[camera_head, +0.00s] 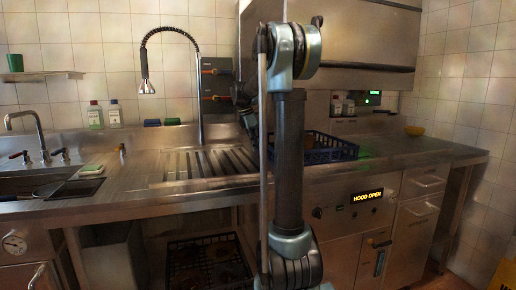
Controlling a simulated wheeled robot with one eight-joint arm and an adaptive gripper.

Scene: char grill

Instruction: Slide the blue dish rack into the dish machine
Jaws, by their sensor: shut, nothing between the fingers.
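My gripper (249,122) shows only as a dark part at the left edge of my arm, at about the rack's left side. It looks shut and empty. My arm hides most of it, so I cannot tell whether it touches the rack.
A ribbed drain area (205,165) lies left of the rack. A spray tap (146,85) rises behind it. The sink (40,182) and bottles (96,114) are farther left. The right counter (435,150) is mostly clear.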

